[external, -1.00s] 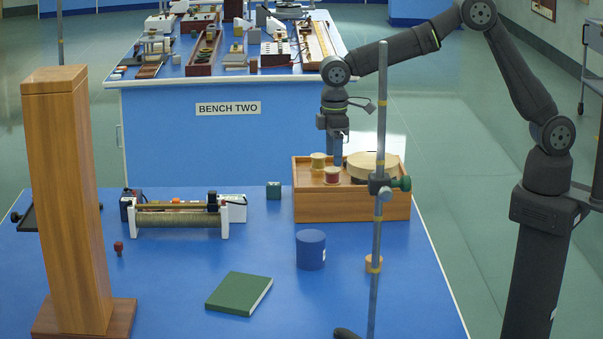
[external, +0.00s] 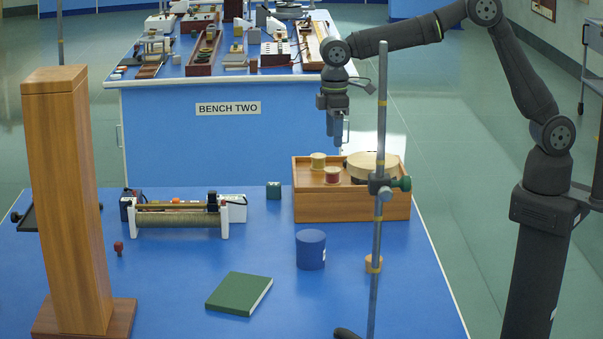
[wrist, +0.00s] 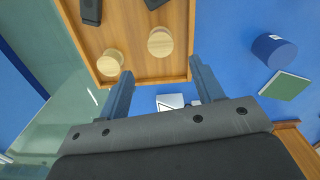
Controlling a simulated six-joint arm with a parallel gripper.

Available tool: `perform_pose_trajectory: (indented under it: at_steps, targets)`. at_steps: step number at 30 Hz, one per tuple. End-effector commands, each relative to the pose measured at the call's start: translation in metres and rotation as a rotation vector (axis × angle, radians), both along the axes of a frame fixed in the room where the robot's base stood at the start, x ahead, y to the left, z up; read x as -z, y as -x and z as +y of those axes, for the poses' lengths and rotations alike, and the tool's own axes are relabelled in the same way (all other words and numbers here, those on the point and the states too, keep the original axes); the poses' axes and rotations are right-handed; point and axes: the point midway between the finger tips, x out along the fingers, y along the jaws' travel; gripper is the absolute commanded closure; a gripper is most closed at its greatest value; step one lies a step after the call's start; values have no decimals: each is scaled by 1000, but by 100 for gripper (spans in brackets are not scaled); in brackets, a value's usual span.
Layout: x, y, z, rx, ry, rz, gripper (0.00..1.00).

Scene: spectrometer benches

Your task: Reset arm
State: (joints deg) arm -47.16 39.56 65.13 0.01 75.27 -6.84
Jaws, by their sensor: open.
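My gripper (external: 338,138) hangs above the wooden tray (external: 350,209) in the external view, fingers pointing down and clear of its contents. In the wrist view my gripper (wrist: 163,75) shows its two fingers well apart with nothing between them. The tray (wrist: 120,13) lies below, with two pale round spool tops (wrist: 160,41) inside. A round wooden disc (external: 372,164) rests at the tray's right side.
A metal stand rod (external: 382,110) rises in front of the tray. A tall wooden pillar (external: 72,200) is at left.

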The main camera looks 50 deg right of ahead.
Motion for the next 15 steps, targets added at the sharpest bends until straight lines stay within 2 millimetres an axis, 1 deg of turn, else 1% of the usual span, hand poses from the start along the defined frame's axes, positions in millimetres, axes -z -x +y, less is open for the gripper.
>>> perform_pose_trajectory:
  at_steps: [1,15]
  targets:
    - [9,1,-1,0,3,3,39]
    - [102,1,-1,0,3,2,39]
